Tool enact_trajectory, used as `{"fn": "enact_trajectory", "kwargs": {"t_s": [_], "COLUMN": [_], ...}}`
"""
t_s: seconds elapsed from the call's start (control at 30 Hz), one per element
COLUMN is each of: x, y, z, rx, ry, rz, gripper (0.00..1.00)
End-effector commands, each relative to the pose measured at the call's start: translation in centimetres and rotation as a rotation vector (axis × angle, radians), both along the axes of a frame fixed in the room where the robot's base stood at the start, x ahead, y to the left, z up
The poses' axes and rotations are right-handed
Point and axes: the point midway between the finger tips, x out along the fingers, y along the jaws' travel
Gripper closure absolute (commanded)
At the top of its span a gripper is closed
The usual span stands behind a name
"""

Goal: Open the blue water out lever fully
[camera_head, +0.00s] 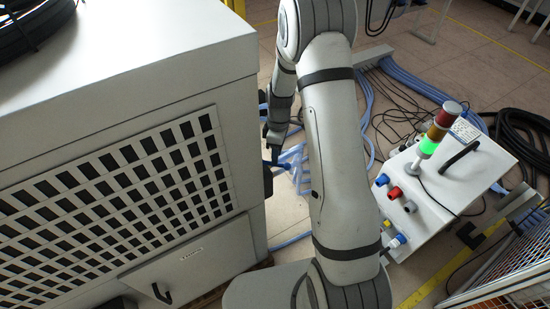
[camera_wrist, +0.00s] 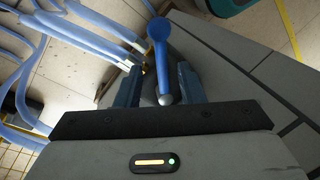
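The blue lever (camera_wrist: 158,48) shows in the wrist view, with a wide rounded far end and a narrow stem running down to a pale tip. It lies between the two dark fingers of my gripper (camera_wrist: 161,68). The fingers are apart, with a gap on each side of the lever, and I see no clear contact. In the head view my gripper (camera_head: 275,148) is at the right side of the large grey cabinet, partly hidden by my arm. The lever cannot be made out clearly there.
The grey cabinet (camera_head: 120,65) fills the left of the head view. Blue hoses (camera_wrist: 85,37) run beside the lever. A white control box (camera_head: 450,180) with a signal tower (camera_head: 436,130) stands on the floor at right, among black cables.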

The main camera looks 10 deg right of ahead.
Motion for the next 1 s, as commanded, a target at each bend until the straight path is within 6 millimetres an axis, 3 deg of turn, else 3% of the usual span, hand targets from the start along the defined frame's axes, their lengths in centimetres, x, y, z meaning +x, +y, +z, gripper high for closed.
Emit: {"fn": "enact_trajectory", "kwargs": {"t_s": [0.2,0.5,0.9,1.0], "x": [-0.4,-0.4,-0.4,-0.4], "y": [0.4,0.4,0.5,0.5], "z": [-2.0,-2.2,-2.2,-2.2], "rx": [0.0,0.0,0.0,0.0], "ry": [0.001,0.0,0.0,0.0], "rz": [0.004,0.005,0.005,0.005], "gripper": [0.65,0.66,0.98,1.0]}}
